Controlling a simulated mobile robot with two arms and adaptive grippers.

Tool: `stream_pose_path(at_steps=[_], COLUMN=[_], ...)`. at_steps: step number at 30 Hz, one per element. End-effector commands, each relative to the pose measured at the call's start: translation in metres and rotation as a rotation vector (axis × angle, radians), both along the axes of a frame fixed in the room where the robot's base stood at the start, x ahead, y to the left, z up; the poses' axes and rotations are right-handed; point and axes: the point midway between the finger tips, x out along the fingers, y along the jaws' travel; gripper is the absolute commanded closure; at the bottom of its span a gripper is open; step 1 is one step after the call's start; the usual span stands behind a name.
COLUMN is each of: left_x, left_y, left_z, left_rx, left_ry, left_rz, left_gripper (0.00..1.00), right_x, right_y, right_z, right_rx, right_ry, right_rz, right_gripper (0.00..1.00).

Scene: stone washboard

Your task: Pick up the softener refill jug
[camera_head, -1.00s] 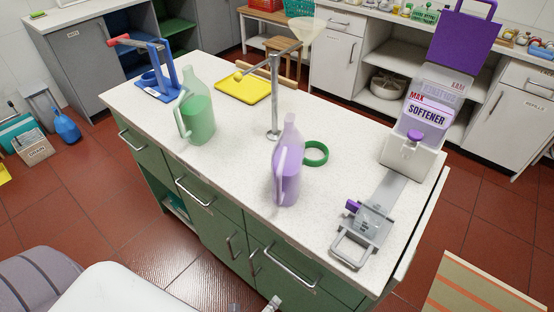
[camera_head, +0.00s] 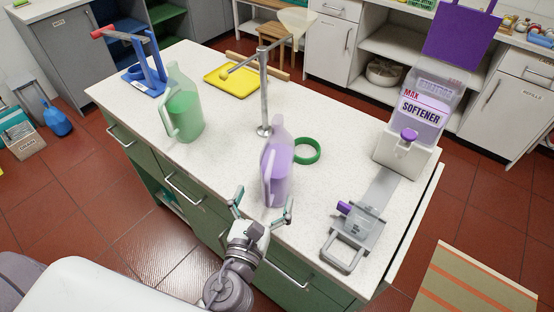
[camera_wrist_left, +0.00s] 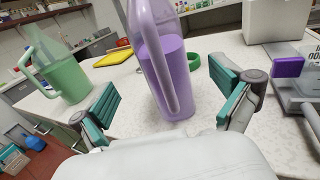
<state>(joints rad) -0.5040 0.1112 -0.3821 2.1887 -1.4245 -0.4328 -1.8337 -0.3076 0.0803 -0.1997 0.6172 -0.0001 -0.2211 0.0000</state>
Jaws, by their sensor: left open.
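The softener refill jug is most likely the purple, part-filled jug (camera_head: 279,168), standing upright near the front edge of the white counter (camera_head: 225,150). My left gripper (camera_head: 262,205) is open in front of it, with its fingers spread toward the jug. In the left wrist view the purple jug (camera_wrist_left: 165,65) stands beyond and between the open fingers of the left gripper (camera_wrist_left: 165,105), its handle facing me. The fingers look apart from the jug. My right gripper is not in view.
A green jug (camera_head: 184,108) stands to the left. A metal post (camera_head: 264,95) and a green ring (camera_head: 307,151) are close behind the purple jug. A softener dispenser (camera_head: 408,125) and a grey clamp fixture (camera_head: 354,232) are to the right.

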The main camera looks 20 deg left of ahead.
Motion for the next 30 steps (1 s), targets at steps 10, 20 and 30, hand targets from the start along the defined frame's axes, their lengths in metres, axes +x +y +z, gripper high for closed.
stream_pose_path(at_steps=[10,20,30], left_x=[0.034,0.069,0.069], left_y=[0.001,0.001,0.001], left_z=[-0.001,-0.006,-0.007], left_rx=[-0.001,-0.003,-0.003], left_ry=[0.000,0.001,0.001], left_rz=[0.001,0.000,0.000], left_gripper=[0.00,0.00,0.23], right_x=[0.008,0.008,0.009], right_y=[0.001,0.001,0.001], right_z=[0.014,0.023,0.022], right_rx=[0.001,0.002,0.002], right_ry=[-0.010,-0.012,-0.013], right_rz=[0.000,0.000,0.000], right_gripper=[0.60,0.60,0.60])
